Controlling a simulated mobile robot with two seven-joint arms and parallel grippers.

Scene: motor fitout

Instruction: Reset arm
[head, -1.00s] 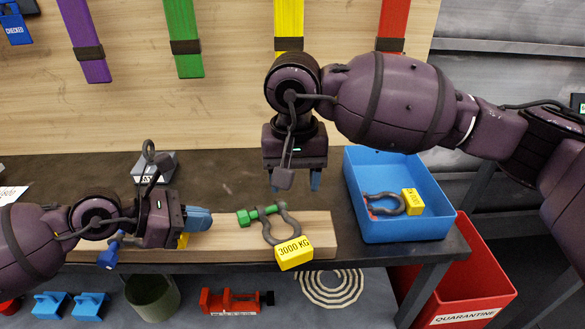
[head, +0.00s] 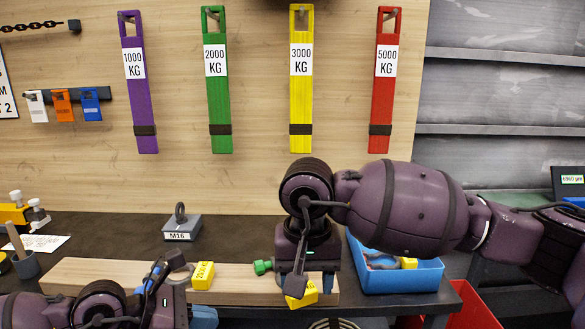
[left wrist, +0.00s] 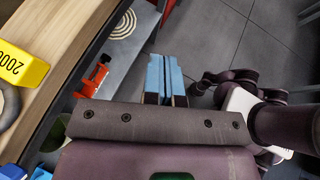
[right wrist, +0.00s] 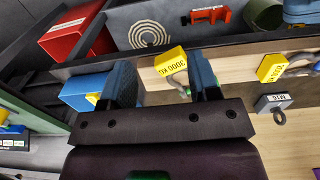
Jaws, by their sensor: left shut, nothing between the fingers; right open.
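My left gripper (head: 203,318) is low at the bottom edge of the head view, in front of the wooden board. In the left wrist view its blue fingers (left wrist: 166,78) are together with nothing between them, out past the bench's front edge. My right gripper (head: 300,290) is over the right end of the board, its fingers largely hidden in the head view. In the right wrist view its blue fingers (right wrist: 160,80) are apart and empty. The shackle with the yellow 3000 KG tag (right wrist: 172,60) lies beyond them, not held.
A shackle with the yellow 2000 tag (head: 203,275) lies on the board (head: 100,268). The M16 block (head: 182,229) stands behind. A blue bin (head: 425,278) is at the bench's right end, above a red bin (head: 478,308). Four coloured slings hang on the wall.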

